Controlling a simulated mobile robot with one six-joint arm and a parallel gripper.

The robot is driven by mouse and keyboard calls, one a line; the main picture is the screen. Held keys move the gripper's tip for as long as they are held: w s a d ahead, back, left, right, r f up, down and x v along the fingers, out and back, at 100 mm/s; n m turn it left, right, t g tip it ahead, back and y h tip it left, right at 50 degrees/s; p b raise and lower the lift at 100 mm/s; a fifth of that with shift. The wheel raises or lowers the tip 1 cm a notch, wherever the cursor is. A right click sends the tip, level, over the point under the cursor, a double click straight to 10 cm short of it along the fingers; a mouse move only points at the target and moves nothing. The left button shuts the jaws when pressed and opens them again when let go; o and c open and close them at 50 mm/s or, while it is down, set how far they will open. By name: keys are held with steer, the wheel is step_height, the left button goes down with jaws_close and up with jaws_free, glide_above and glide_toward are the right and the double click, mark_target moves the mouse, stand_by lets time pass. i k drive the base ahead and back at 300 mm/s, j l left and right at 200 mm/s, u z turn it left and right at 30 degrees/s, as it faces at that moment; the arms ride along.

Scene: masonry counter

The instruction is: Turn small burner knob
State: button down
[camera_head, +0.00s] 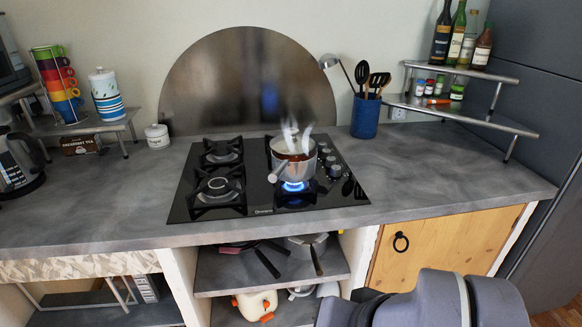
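The black glass gas hob (256,210) is set in the grey counter. A column of several round metallic burner knobs (335,171) runs along its right side. I cannot tell from here which knob belongs to the small burner or how each is turned. A steaming metal saucepan (295,163) sits at the right side of the hob, its handle pointing toward the front left. A blue flame (295,186) burns at the front right burner, just below the pan. The left burners show no flame. My gripper is not in view; only my dark arm links show at the bottom right.
A blue utensil pot (365,117) stands behind and right of the hob. A tiered metal shelf (465,115) with bottles and jars is at the far right. The counter (440,175) right of the hob is clear. A wooden cabinet door (440,245) is below it.

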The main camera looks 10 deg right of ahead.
mark_target(336, 170)
steer(key=i+l, duration=0.35)
steer(key=i, duration=0.15)
steer(key=i+l, duration=0.35)
steer(key=i, duration=0.2)
